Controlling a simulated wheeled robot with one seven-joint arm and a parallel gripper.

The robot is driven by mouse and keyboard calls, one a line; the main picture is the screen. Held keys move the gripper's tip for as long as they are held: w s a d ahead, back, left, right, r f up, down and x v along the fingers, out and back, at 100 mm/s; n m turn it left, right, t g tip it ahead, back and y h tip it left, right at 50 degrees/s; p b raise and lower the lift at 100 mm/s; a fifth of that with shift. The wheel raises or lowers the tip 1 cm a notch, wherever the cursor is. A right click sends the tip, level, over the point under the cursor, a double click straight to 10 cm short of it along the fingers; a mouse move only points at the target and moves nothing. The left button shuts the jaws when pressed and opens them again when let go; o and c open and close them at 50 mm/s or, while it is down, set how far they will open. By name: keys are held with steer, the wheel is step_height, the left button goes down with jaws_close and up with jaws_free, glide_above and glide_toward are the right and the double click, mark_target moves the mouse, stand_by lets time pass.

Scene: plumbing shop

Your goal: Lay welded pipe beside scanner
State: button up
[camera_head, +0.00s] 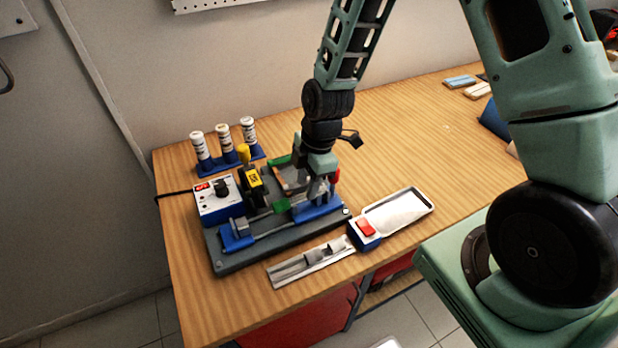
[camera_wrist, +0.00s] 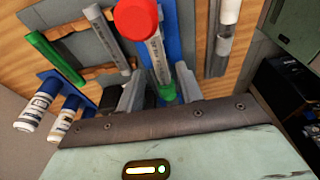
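My gripper (camera_head: 320,198) is low over the right end of a blue clamp on the grey welding fixture (camera_head: 232,262). In the wrist view its two fingers (camera_wrist: 159,78) stand apart on either side of a grey printed pipe (camera_wrist: 157,62) with a green part at its near end. A gap shows beside the pipe, so the fingers look open. A red cap (camera_wrist: 137,17) is at the far end and hides part of the pipe. In the head view the pipe is mostly hidden by the gripper. I cannot tell for certain which device is the scanner.
A white control box (camera_head: 217,199) and yellow-handled tool (camera_head: 249,170) stand left. Three white bottles (camera_head: 224,140) stand behind. A metal channel (camera_head: 290,272), a blue box with red button (camera_head: 364,232) and a white-lined tray (camera_head: 397,212) lie in front. The table's right middle is clear.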

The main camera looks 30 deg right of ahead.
mark_target(304, 194)
steer(key=shift+a+f+b, duration=0.15)
steer(key=shift+f+b, duration=0.35)
steer(key=shift+f, duration=0.3)
steer(key=shift+a+f+b, duration=0.15)
steer(key=shift+f+b, duration=0.3)
steer(key=shift+f, duration=0.35)
steer(key=c, duration=0.7)
steer(key=shift+r+p, duration=0.4)
steer(key=shift+r, duration=0.05)
jaws_close()
steer(key=shift+r+p, duration=2.4)
steer(key=shift+r, duration=0.9)
steer(key=shift+r, duration=0.1)
